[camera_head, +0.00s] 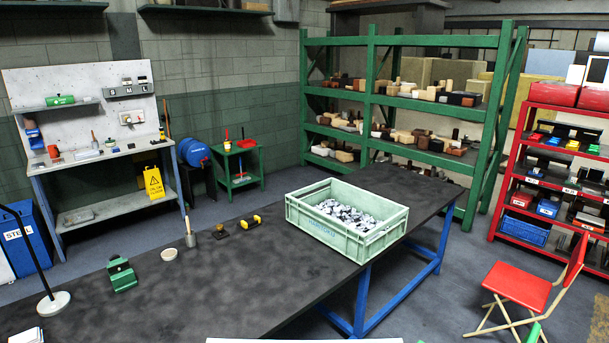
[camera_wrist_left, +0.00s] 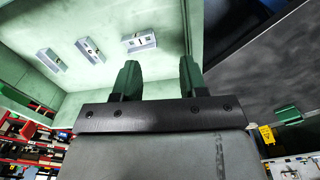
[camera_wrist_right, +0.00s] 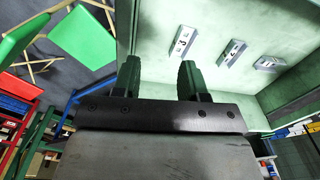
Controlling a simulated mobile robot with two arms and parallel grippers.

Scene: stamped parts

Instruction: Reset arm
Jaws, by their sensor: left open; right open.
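My left gripper (camera_wrist_left: 160,76) shows in the left wrist view, with its two dark green fingers spread apart and nothing between them. My right gripper (camera_wrist_right: 159,78) shows in the right wrist view, also with its fingers apart and empty. Neither gripper shows in the head view. A pale green crate (camera_head: 325,240) full of small grey metal parts (camera_head: 345,214) stands on the dark table (camera_head: 220,285).
On the table are a green device (camera_head: 121,275), a round pale dish (camera_head: 169,254), a yellow-and-black tool (camera_head: 250,222) and a lamp base (camera_head: 54,303). A red chair (camera_head: 517,288) stands at right. Green shelving (camera_head: 440,104) stands behind. The table's front middle is clear.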

